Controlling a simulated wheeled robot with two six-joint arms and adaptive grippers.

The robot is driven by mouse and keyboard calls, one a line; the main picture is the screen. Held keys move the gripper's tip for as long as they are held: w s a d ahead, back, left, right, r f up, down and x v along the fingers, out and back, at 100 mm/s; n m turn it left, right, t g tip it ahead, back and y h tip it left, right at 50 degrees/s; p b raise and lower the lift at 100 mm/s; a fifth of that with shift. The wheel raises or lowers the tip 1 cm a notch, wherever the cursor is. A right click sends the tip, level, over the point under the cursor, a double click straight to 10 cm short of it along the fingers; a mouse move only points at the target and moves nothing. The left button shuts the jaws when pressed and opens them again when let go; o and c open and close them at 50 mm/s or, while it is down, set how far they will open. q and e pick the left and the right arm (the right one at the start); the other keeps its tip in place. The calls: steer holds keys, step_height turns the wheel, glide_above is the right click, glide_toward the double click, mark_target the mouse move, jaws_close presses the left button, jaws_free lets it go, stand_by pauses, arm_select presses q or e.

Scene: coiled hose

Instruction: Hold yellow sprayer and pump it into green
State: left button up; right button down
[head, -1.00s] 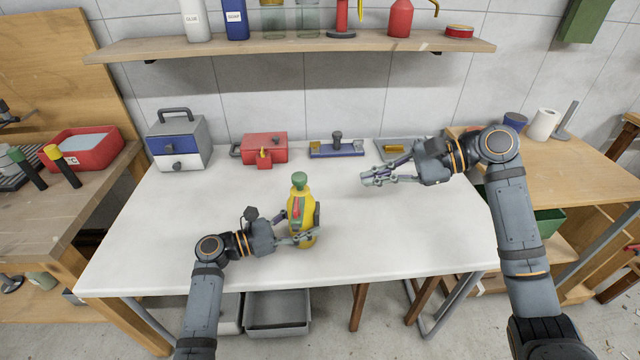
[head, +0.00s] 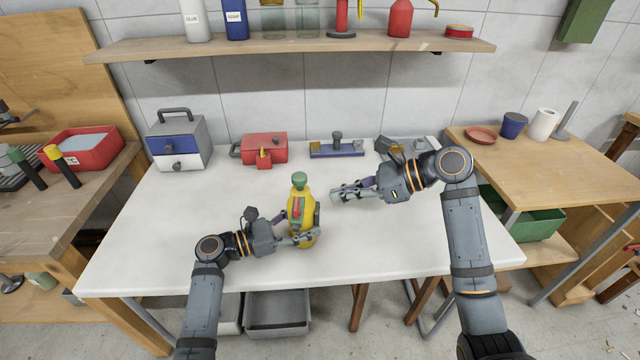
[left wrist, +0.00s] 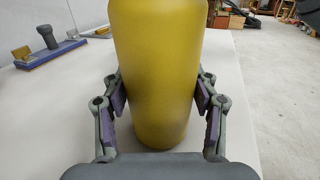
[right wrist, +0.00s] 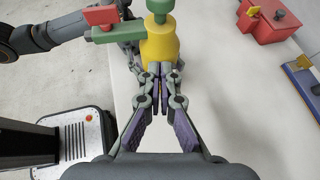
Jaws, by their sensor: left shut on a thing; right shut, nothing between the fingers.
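The yellow sprayer (head: 294,232) stands upright on the white table, with a green top (head: 299,179) and a red part on its front. My left gripper (head: 307,238) is shut on its lower body. In the left wrist view the yellow body (left wrist: 158,60) sits between both fingers. My right gripper (head: 334,196) is shut and empty, to the right of the sprayer and a little apart from it. In the right wrist view its closed fingertips (right wrist: 158,76) point at the yellow body (right wrist: 160,45); a green cap (right wrist: 160,7) and green nozzle (right wrist: 118,31) show above.
At the table's back stand a toolbox (head: 180,138), a red box (head: 265,148) and a blue-based tool (head: 337,149). A shelf (head: 290,47) with bottles hangs above. The table (head: 400,248) is clear at front right. A green bin (head: 537,222) is under the right bench.

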mark_target(302, 190)
steer(key=shift+x, duration=1.1)
steer(key=a+r, duration=0.2)
steer(key=shift+w+a+r, duration=0.1)
steer(key=shift+w+a, duration=0.15)
steer(key=shift+w, duration=0.1)
steer(key=shift+w+a+r, duration=0.1)
steer(key=shift+a+r, duration=0.1)
steer(key=shift+r, duration=0.1)
arm_select(q)
steer(key=shift+f, duration=0.1)
arm_select(e)
steer(key=shift+r, duration=2.95)
